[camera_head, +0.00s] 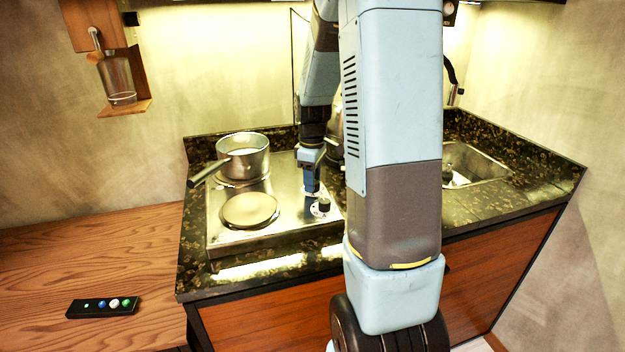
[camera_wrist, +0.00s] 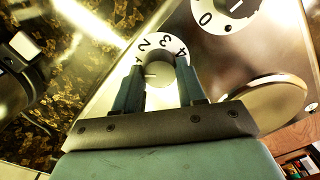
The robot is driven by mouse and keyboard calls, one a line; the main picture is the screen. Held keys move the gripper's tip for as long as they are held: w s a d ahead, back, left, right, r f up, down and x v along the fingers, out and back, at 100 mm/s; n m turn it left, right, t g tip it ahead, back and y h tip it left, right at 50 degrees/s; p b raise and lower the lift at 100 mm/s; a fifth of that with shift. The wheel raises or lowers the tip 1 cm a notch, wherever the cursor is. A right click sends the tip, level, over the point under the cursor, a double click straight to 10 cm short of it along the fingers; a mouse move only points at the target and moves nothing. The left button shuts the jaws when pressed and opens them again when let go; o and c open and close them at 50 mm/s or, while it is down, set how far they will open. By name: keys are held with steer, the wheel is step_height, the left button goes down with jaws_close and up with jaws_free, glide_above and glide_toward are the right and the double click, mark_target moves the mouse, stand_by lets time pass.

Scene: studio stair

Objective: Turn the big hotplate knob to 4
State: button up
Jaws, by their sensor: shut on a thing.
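My gripper (camera_wrist: 162,82) is shut on a round grey hotplate knob (camera_wrist: 158,72), one finger on each side. In the wrist view, a white dial ring (camera_wrist: 153,42) around this knob shows the numbers 2, 3 and 4; the fingers hide part of it. A pale line shows on the knob's top, but I cannot tell which number it points to. In the head view my gripper (camera_head: 312,186) points down at the hob's right side. A second knob (camera_head: 324,206) with a white dial stands beside it; in the wrist view a dial ring (camera_wrist: 205,18) shows a 0.
The steel hob (camera_head: 285,222) has a bare round plate (camera_head: 250,209) in front and a saucepan (camera_head: 243,157) at the back, its handle (camera_head: 208,174) pointing left. A sink (camera_head: 470,165) is at the right. A black remote (camera_head: 103,307) lies on the wooden table (camera_head: 60,270).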

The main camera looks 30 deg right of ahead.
steer(key=m, duration=0.7)
steer(key=shift+w+d, duration=0.1)
steer(key=m, duration=0.8)
steer(key=shift+d+m, duration=0.1)
steer(key=shift+m, duration=0.2)
steer(key=m, duration=0.3)
steer(key=shift+m, duration=0.3)
steer(key=m, duration=0.3)
steer(key=shift+m, duration=0.3)
steer(key=m, duration=0.3)
steer(key=shift+m, duration=2.1)
